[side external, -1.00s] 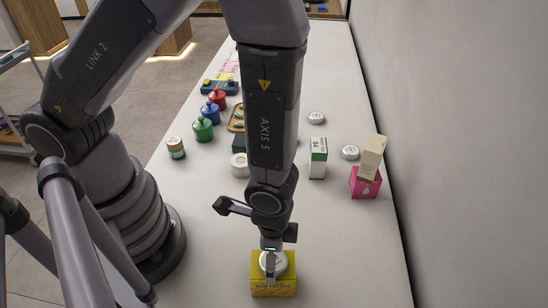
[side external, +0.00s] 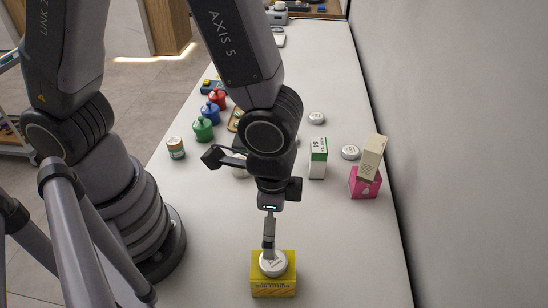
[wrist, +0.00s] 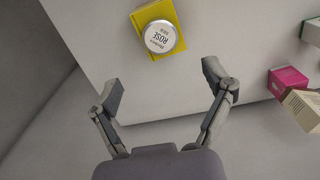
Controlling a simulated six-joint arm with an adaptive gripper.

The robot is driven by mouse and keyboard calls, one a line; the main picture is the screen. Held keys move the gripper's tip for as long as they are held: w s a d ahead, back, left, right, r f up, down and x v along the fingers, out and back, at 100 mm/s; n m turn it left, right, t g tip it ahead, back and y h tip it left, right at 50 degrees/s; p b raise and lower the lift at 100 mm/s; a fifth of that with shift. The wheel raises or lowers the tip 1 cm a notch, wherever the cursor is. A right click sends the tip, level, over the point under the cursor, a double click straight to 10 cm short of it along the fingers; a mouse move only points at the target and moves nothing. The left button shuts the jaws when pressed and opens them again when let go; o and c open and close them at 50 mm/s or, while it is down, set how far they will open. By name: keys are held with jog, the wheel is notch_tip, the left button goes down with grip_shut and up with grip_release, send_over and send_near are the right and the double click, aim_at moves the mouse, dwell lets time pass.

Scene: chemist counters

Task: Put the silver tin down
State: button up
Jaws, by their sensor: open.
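The silver tin (side external: 273,263) lies flat on top of a yellow box (side external: 273,288) near the front of the counter. In the wrist view the tin (wrist: 160,37) shows a round labelled lid and sits over the right part of the yellow box (wrist: 147,17). My gripper (side external: 269,250) is above the tin. In the wrist view my gripper (wrist: 164,90) has its two fingers spread wide with nothing between them, and the tin lies beyond the fingertips, apart from them.
A pink box (side external: 364,184) with a cream box (side external: 373,157) tilted on it stands at the right. A white and green box (side external: 318,158) and other silver tins (side external: 350,152) are nearby. Several coloured jars (side external: 203,130) stand at the left. The counter around the yellow box is clear.

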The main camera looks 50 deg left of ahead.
jog(key=w+a+r+n+t+h, duration=0.1)
jog(key=w+a+r+n, duration=0.1)
jog(key=a+r, duration=0.55)
jog(key=w+a+r+n+t, duration=0.25)
jog(key=a+r, duration=0.35)
jog(key=r, duration=0.3)
jog(key=s+a+r+n+t+y, duration=0.1)
jog(key=s+a+r+n, duration=0.3)
jog(key=a, duration=0.6)
jog(key=s+r+t, duration=0.1)
jog(key=s+r, duration=0.1)
jog(key=s, duration=0.1)
jog(key=shift+s+a+r, duration=0.25)
jog(key=shift+s+r, duration=0.15)
